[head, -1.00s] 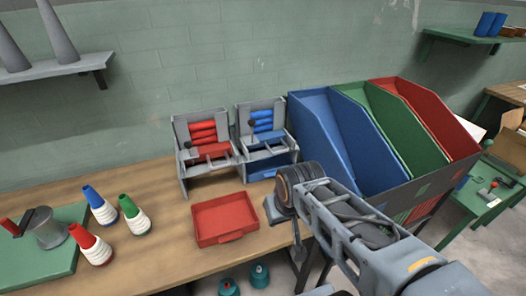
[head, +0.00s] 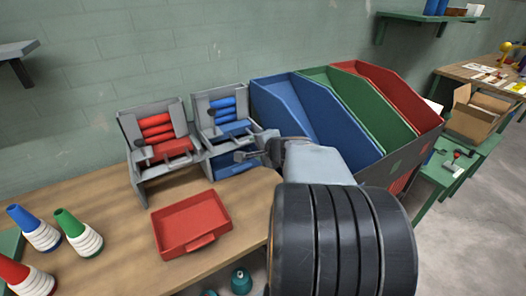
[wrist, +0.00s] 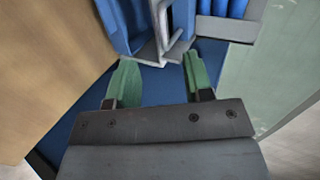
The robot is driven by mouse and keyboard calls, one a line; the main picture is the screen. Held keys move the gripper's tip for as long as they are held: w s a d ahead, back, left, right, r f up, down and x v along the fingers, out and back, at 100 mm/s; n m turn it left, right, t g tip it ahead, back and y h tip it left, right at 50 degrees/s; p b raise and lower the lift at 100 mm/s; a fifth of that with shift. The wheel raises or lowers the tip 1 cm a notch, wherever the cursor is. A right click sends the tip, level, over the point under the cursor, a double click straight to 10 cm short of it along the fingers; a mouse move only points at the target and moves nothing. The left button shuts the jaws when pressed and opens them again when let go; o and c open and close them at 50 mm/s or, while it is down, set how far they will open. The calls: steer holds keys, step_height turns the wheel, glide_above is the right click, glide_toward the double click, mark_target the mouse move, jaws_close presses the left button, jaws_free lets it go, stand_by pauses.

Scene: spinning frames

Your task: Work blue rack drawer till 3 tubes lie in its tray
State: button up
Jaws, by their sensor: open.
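The blue rack (head: 222,112) is a grey stand with several blue tubes (head: 223,107) stacked on its sloped back. Its blue tray (head: 232,168) sits low at the front; I cannot tell whether any tube lies in it. My gripper (head: 246,156) is at the rack's front right, close to the grey drawer front. In the wrist view my open gripper (wrist: 158,64) has green fingers apart, with a grey angled part (wrist: 160,42) of the rack just beyond and between them. Blue tubes (wrist: 222,8) show at the top right there.
A red rack (head: 158,150) stands left of the blue one, with a red tray (head: 190,226) on the table before it. Blue (head: 300,115), green (head: 365,112) and red (head: 400,100) bins stand close on the right. Coloured cones (head: 78,232) stand at left.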

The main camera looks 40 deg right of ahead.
steer(key=shift+m+h, duration=0.4)
steer(key=shift+m, duration=0.1)
steer(key=shift+d+b+x, duration=0.25)
steer(key=shift+b+x, duration=0.5)
steer(key=shift+x, duration=1.2)
steer(key=shift+d+b+x, duration=0.2)
steer(key=shift+b+x, duration=0.55)
steer(key=shift+x, duration=1.2)
steer(key=shift+d+b+x, duration=0.25)
steer(key=shift+b+x, duration=0.5)
steer(key=shift+x, duration=1.2)
steer(key=shift+s, duration=0.1)
steer(key=shift+c, duration=0.5)
